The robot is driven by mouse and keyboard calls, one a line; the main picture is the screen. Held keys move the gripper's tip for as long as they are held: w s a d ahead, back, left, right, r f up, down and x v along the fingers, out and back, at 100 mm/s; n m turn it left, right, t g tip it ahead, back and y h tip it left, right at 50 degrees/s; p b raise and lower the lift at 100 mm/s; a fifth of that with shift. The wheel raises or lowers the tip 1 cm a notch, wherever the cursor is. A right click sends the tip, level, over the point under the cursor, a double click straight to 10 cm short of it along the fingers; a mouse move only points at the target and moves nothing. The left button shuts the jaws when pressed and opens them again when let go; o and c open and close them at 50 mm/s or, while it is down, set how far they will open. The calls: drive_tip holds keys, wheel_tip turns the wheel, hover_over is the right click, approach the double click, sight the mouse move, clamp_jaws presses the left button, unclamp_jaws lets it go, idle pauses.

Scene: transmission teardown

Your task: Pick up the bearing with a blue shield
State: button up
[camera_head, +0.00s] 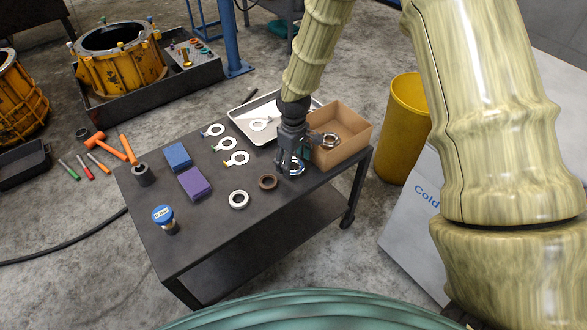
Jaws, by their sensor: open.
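My gripper (290,162) points down over the right part of the dark cart top (222,232). Its jaws are open. A metallic ring-shaped bearing (296,170) lies directly below or between the fingers, and the gripper partly hides it. It has a slight bluish tint, but I cannot clearly make out a blue shield. To its left lie a brown ring-shaped bearing (267,182) and a pale grey one (238,200).
The open cardboard box (352,146) stands right of my gripper, with a metal tray (240,115) behind. Several tagged rings, a blue block (177,156), a purple block (194,184) and a blue-capped jar (164,218) occupy the left. The cart's front strip is clear.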

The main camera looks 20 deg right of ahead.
drive_tip(key=shift+f, duration=0.65)
drive_tip(key=c, duration=1)
drive_tip(key=shift+o, duration=0.2)
drive_tip(key=shift+r, duration=0.1)
wheel_tip(320, 180, up, 4)
drive_tip(key=shift+f+p, duration=0.15)
drive_tip(key=shift+p, duration=0.25)
drive_tip(key=s+a, duration=0.3)
drive_tip(key=s, duration=0.4)
drive_tip(key=s+a+r, duration=0.1)
drive_tip(key=s+a, duration=0.3)
drive_tip(key=s, duration=0.3)
drive_tip(key=shift+s+p, duration=0.15)
drive_tip(key=shift+p, duration=0.25)
